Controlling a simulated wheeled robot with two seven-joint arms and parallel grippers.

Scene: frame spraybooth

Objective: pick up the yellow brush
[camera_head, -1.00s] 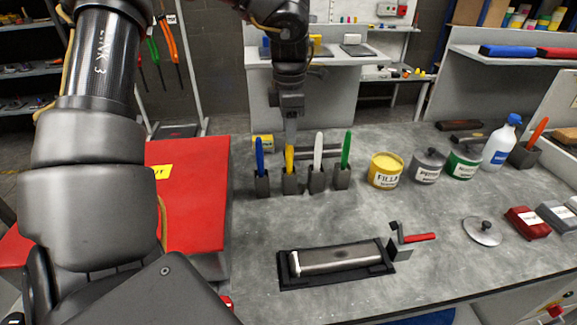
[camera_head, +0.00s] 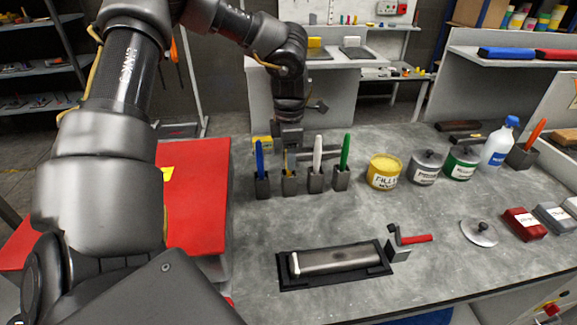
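The yellow brush (camera_head: 285,163) stands upright in a dark grey holder (camera_head: 289,184), second from the left in a row. Only a thin strip of its yellow handle shows; my gripper hides the rest. My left gripper (camera_head: 289,158) points down from above, with its fingers at the brush's handle. I cannot tell whether they are closed on it or beside it. My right gripper is not in view.
A blue brush (camera_head: 259,156) stands close on the left, a white one (camera_head: 318,153) and a green one (camera_head: 345,151) on the right. A yellow can (camera_head: 384,173) stands farther right. A black tray (camera_head: 287,284) lies in front; the grey bench between is clear.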

